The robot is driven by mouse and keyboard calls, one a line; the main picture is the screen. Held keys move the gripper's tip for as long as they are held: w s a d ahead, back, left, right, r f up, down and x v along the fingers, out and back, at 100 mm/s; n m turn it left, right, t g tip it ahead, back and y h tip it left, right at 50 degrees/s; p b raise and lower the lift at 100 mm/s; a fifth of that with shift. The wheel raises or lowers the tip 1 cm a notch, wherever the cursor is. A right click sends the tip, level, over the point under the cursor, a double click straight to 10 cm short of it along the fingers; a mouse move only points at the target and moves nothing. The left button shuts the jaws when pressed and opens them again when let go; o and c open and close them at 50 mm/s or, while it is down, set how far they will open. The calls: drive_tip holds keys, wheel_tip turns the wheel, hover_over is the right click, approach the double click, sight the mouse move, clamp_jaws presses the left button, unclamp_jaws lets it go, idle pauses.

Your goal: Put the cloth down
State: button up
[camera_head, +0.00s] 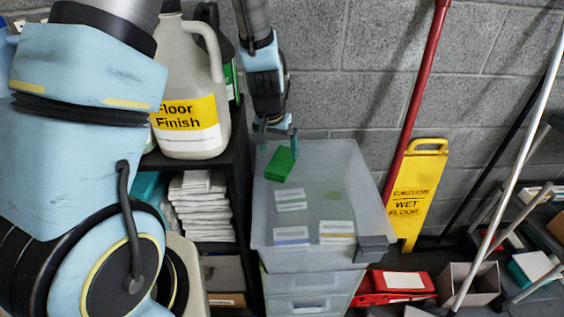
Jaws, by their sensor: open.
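My gripper (278,137) hangs at the upper middle, pointing down over the far end of a grey plastic drawer unit (322,165). Its fingers are spread apart. A small green rectangular block (280,163), which may be the folded cloth, is just below the fingertips, turned at an angle. I cannot tell whether it touches a finger or rests fully on the top. A stack of folded white cloths (199,212) sits on a dark shelf to the left.
Several small white packs (291,199) show on or through the drawer unit's top. A Floor Finish jug (190,90) stands close left. A yellow wet-floor sign (415,195) and red pole (414,95) stand right. Red and grey boxes (393,286) lie at lower right.

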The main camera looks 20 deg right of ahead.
sight(281, 159)
drive_tip(key=shift+p+x, duration=1)
drive_tip(key=shift+x, duration=1.65)
drive_tip(key=shift+d, duration=0.1)
drive_tip(key=c, duration=1.3)
